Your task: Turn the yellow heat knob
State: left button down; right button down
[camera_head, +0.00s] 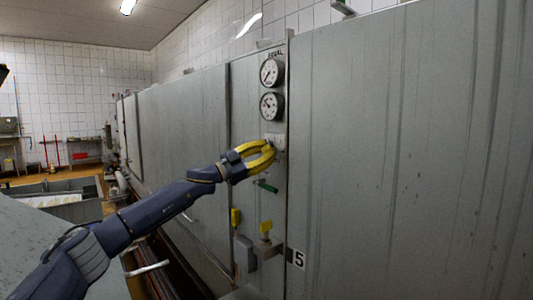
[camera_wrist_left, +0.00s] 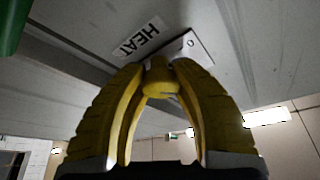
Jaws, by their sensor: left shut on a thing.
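The yellow heat knob (camera_wrist_left: 160,80) sits on a white plate (camera_wrist_left: 195,48) beside a HEAT label (camera_wrist_left: 138,38) in the left wrist view. My left gripper (camera_head: 272,151), with yellow fingers, reaches the grey panel below two round gauges in the head view. In the left wrist view my left gripper (camera_wrist_left: 160,72) has its fingertips on both sides of the knob, shut on it. In the head view the knob is hidden by the fingers. My right gripper is not in view.
Two gauges (camera_head: 271,88) are above the gripper. A green lever (camera_head: 266,186) is just below it. Yellow valve handles (camera_head: 266,227) (camera_head: 236,217) are lower on the panel. A large grey metal wall (camera_head: 400,150) fills the right. A metal surface (camera_head: 60,255) is at lower left.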

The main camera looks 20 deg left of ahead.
pick_arm(q)
jog(key=m+g, duration=0.2)
jog(key=m, duration=0.2)
jog(key=shift+m, duration=0.4)
jog(key=m+g, duration=0.2)
jog(key=m, duration=0.3)
jog(key=shift+r, duration=0.1)
jog(key=m+g+y, duration=0.1)
jog(key=m, duration=0.3)
jog(key=shift+m+y, duration=0.8)
jog(key=shift+m, duration=0.5)
jog(key=c, duration=0.9)
grip_release()
jog(key=shift+a, duration=0.1)
